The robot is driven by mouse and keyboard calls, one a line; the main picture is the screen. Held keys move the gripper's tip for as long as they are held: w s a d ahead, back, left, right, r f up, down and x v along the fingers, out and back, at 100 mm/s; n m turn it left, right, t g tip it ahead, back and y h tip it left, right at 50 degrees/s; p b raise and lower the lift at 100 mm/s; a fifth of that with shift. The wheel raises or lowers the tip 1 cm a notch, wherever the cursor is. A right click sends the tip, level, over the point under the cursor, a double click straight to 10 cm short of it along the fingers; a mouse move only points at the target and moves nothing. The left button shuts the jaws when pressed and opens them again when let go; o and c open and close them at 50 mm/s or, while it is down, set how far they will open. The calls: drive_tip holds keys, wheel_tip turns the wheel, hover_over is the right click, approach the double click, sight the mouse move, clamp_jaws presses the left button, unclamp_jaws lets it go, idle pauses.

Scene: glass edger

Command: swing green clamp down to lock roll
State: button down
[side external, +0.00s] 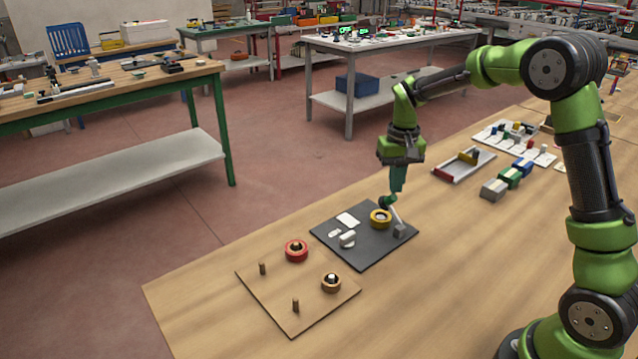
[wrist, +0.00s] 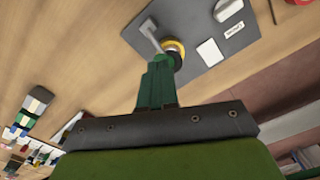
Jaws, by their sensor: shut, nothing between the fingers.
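The yellow roll (side external: 381,216) sits on the dark grey board (side external: 358,252); it also shows, partly hidden by my fingers, in the wrist view (wrist: 178,47). The clamp has a pale lever (side external: 396,215) rising at a tilt from a grey block (side external: 400,231) beside the roll, with a green end (side external: 387,201) above the roll.
The board also carries a white card (side external: 348,219) and a grey-white block (side external: 347,239). A wooden peg board (side external: 290,317) with red and orange rolls lies in front left. A tray (side external: 462,170) and coloured blocks (side external: 508,178) stand to the right. Bare table lies between.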

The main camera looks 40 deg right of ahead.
drive_tip(key=shift+f, duration=0.15)
idle(0.5)
drive_tip(key=shift+w+f, duration=0.15)
drive_tip(key=shift+f, duration=0.65)
drive_tip(key=shift+r, duration=3.55)
drive_tip(key=shift+w, duration=0.1)
drive_tip(key=shift+f, duration=0.35)
drive_tip(key=s+a+r+n+t+y, duration=0.1)
drive_tip(key=s+a+r+t, duration=0.2)
drive_tip(key=s+a, duration=0.3)
drive_tip(key=s+a+r+n+t+y, duration=0.1)
drive_tip(key=s+a+r+t, duration=0.3)
drive_tip(key=s, duration=1)
drive_tip(key=a, duration=0.3)
drive_tip(key=shift+a+r, duration=0.15)
drive_tip(key=shift+r, duration=0.2)
drive_tip(key=shift+s+f, duration=0.1)
